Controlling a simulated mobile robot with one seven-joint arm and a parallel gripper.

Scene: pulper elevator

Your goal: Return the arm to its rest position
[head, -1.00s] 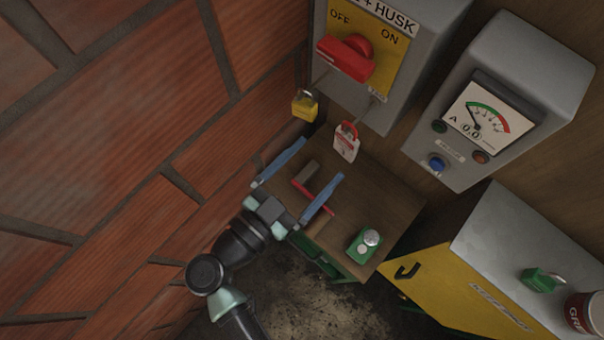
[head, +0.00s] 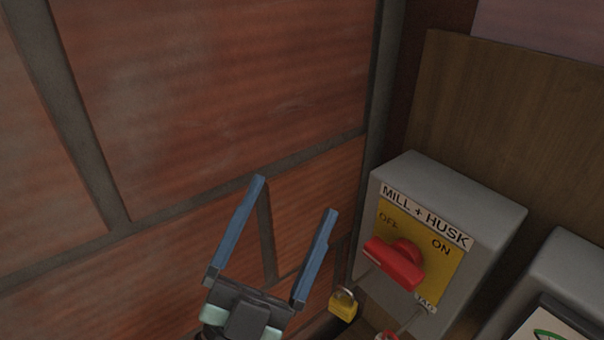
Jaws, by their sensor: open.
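My gripper (head: 300,195) is at the bottom centre of the head view, pointing up. Its two blue fingers are spread wide apart with nothing between them. Brick wall shows behind the fingers. The gripper is left of the grey MILL + HUSK switch box and looks apart from it, though the exact depth between them is hard to tell. The rest of my arm is below the picture edge.
The switch box (head: 489,217) has a red rotary handle (head: 396,264) on a yellow plate. A yellow padlock (head: 343,304) hangs at its lower left. A second grey box (head: 560,275) is cut off at lower right. A brick wall (head: 220,90) fills the left.

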